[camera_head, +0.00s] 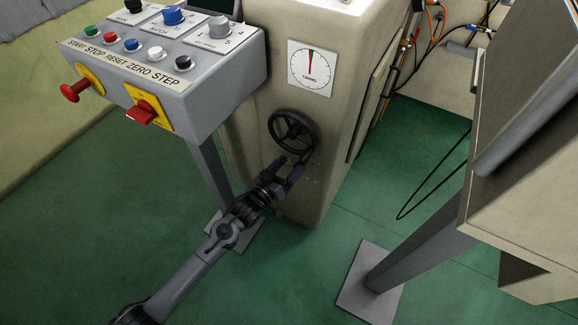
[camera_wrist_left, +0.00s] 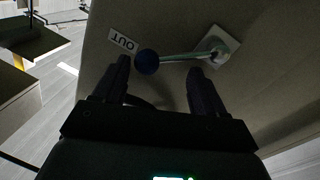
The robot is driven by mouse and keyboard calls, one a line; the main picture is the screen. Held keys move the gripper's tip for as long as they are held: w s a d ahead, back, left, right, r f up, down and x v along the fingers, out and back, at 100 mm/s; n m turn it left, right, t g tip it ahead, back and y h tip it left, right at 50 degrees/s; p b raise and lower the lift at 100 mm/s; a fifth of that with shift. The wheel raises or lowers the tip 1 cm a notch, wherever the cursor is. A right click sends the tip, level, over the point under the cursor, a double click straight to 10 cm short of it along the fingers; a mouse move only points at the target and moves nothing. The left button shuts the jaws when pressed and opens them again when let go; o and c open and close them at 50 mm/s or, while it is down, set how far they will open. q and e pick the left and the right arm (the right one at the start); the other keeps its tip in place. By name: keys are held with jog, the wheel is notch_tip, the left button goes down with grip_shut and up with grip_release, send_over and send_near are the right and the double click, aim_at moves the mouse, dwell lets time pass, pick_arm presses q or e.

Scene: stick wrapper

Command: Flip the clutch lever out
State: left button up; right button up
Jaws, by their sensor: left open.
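The clutch lever (camera_wrist_left: 180,57) shows in the left wrist view as a metal rod with a dark blue ball knob (camera_wrist_left: 147,62). Its pivot end sits on a white plate (camera_wrist_left: 222,42) on the machine's side. An OUT label (camera_wrist_left: 122,42) is near the knob. My left gripper (camera_wrist_left: 160,68) is open; the knob and rod appear between its two fingertips, and I cannot tell whether they touch. In the head view my left gripper (camera_head: 291,168) is just below the black handwheel (camera_head: 292,131), close to the machine; the lever cannot be made out there. My right gripper is not in view.
The control panel (camera_head: 190,65) with buttons and red knobs overhangs at upper left on a grey post. The dial (camera_head: 310,68) is above the handwheel. A beige cabinet (camera_head: 520,220) stands at right.

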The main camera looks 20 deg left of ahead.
pick_arm(q)
jog(key=shift+r, duration=0.1)
jog(key=p+v, duration=0.5)
jog(key=v, duration=0.6)
jog(key=shift+w, duration=0.1)
jog(key=shift+c, duration=0.4)
